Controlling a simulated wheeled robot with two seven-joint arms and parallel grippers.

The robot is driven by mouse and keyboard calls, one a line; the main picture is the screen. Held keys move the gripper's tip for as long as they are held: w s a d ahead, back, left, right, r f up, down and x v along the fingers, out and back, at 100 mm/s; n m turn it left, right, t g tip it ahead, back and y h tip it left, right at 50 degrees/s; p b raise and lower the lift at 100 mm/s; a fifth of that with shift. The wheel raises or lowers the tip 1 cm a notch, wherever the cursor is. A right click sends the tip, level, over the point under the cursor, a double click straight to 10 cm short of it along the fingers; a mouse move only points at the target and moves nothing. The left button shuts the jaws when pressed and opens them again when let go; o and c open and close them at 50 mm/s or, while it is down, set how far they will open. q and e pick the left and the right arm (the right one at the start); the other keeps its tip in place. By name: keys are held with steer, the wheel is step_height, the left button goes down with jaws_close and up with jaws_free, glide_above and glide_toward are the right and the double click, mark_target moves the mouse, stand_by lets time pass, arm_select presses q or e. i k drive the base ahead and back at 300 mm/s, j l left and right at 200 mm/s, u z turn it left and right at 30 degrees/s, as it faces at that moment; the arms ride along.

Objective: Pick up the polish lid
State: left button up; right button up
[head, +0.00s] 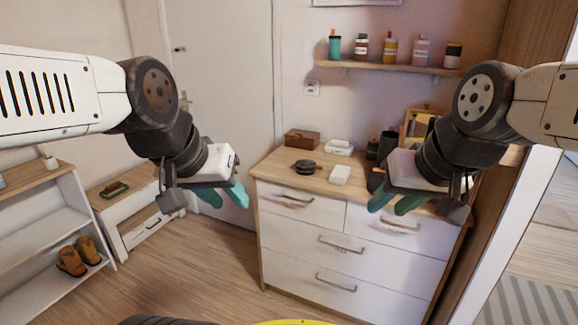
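A small dark round object (305,166), which looks like the polish tin or its lid, lies on the wooden top of the white dresser (278,170). It is too small to tell whether lid and tin are together or apart. My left gripper (227,202) hangs left of the dresser, with its teal fingers apart and nothing between them. My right gripper (391,208) is over the dresser's right front part, with its teal fingers apart and empty. Both are away from the dark round object.
On the dresser are a brown box (302,140), a white dish (339,147), a white block (340,174) and dark bottles (388,144). A wall shelf (390,68) holds several bottles. A low bench (130,205) and shoe rack (45,220) stand left.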

mark_target(302, 165)
steer(key=i+u, duration=0.2)
steer(key=i, duration=0.5)
steer(key=i+l+u, duration=0.25)
steer(key=i, duration=0.45)
steer(key=i+j, duration=0.05)
steer(key=j, duration=0.05)
